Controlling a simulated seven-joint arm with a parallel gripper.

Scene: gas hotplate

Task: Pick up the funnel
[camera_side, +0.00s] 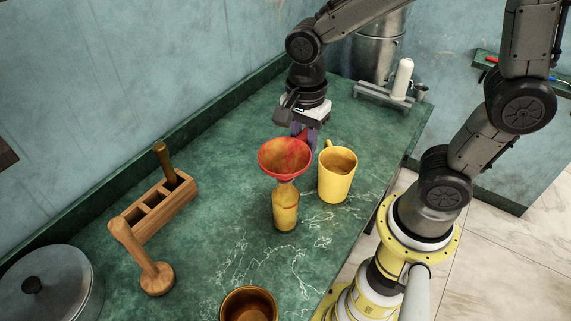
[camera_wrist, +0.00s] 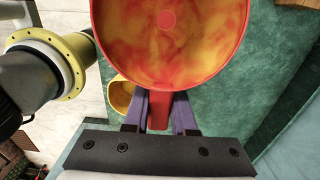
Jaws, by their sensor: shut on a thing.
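The red-orange funnel (camera_side: 285,158) is wide-mouthed and sits mouth up above the amber bottle (camera_side: 285,207). Whether its spout is still inside the bottle neck I cannot tell. My gripper (camera_side: 308,137) is behind the funnel in the side view, with its purple fingers at the funnel's far rim. In the wrist view the funnel (camera_wrist: 170,35) fills the top middle. My gripper (camera_wrist: 160,112) is shut there on the funnel's red handle tab (camera_wrist: 159,110), one finger on each side. The bottle is hidden in the wrist view.
A yellow mug (camera_side: 338,176) stands close to the right of the bottle. A brown cup (camera_side: 248,305) is at the front. A wooden rack (camera_side: 160,208), a wooden tamper (camera_side: 150,270) and a lidded pot (camera_side: 50,290) are at left. The green counter is clear between rack and bottle.

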